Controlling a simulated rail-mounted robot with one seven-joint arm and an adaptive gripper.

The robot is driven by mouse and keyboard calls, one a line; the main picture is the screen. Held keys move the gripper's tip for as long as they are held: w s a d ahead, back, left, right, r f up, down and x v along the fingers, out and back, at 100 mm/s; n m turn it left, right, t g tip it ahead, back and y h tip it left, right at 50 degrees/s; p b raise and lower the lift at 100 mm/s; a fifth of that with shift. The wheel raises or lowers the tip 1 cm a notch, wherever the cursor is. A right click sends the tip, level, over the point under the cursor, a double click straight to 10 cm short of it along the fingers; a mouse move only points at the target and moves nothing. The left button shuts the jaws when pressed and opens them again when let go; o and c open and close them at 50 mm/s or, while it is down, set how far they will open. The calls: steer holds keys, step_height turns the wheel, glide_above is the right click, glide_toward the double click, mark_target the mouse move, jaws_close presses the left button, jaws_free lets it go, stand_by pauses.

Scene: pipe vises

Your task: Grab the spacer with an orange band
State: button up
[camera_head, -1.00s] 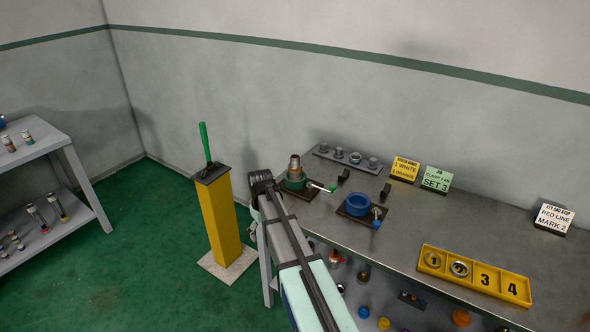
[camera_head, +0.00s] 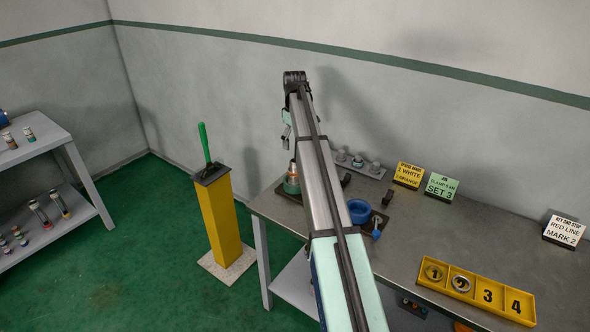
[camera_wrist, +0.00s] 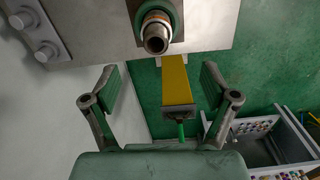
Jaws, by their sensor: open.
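A metal pipe (camera_wrist: 155,42) stands in a green vise (camera_wrist: 176,12) at the top of the wrist view. Pale and orange-tinted rings (camera_wrist: 157,16) circle it, but I cannot tell surely which is the orange-banded spacer. The head view shows this green vise (camera_head: 291,187) beside my arm, partly hidden.
A blue vise (camera_head: 359,211) is partly behind my arm. Signs, including a yellow band sign (camera_head: 408,175), stand along the bench's back. A yellow pedestal with a green lever (camera_head: 205,142) stands left of the bench.

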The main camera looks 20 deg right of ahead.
mark_target(295, 166)
step_height(295, 166, down, 7)
steer(key=shift+r+p, duration=0.1)
steer(key=shift+p, duration=0.65)
steer(key=shift+w+d+f+p, duration=0.15)
steer(key=shift+f+p, duration=0.4)
steer(key=shift+f, duration=0.8)
steer(key=shift+w+d+f+p, duration=0.1)
steer(key=shift+w+f+p, duration=0.3)
steer(key=shift+f, duration=0.95)
steer(key=shift+s+a, duration=0.1)
steer(key=shift+s, duration=0.1)
steer(key=c, duration=1.1)
